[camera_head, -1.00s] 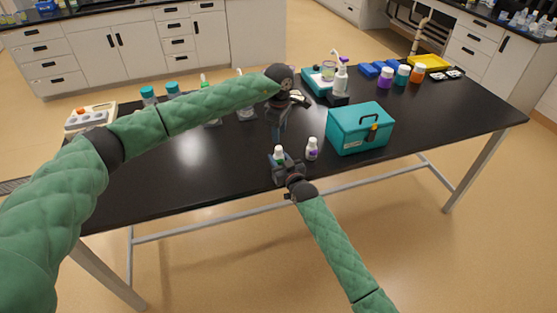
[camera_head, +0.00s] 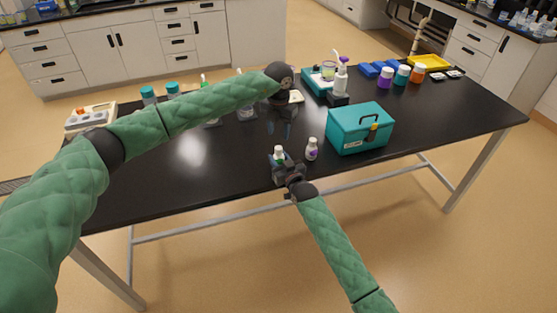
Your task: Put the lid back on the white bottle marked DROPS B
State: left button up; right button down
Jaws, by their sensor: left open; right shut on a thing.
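A small white bottle with a green label (camera_head: 279,151) stands upright in my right gripper (camera_head: 279,164), which is shut on it near the table's front edge. A second small white bottle with a purple label (camera_head: 312,150) stands just to the right, apart from the gripper. My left gripper (camera_head: 280,133) points down above and behind the held bottle, open, with nothing clearly visible between its fingers. The lettering on both bottles is too small to read, so I cannot tell which is DROPS B. I cannot make out a loose lid.
A teal box (camera_head: 360,129) with a handle stands right of the bottles. Behind are a teal tray (camera_head: 317,84), a pump bottle (camera_head: 341,78), several coloured-lid jars and a yellow tray (camera_head: 428,62). More bottles stand behind my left arm. The black table (camera_head: 190,165) is clear at the front left.

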aim_at(279, 148)
pick_arm(q)
jog(key=n, duration=0.5)
jog(key=shift+f, duration=0.1)
dwell(0.3)
jog(key=shift+f, duration=3.95)
jog(key=shift+c, duration=0.4)
grip_shut()
jog(key=shift+m, duration=0.3)
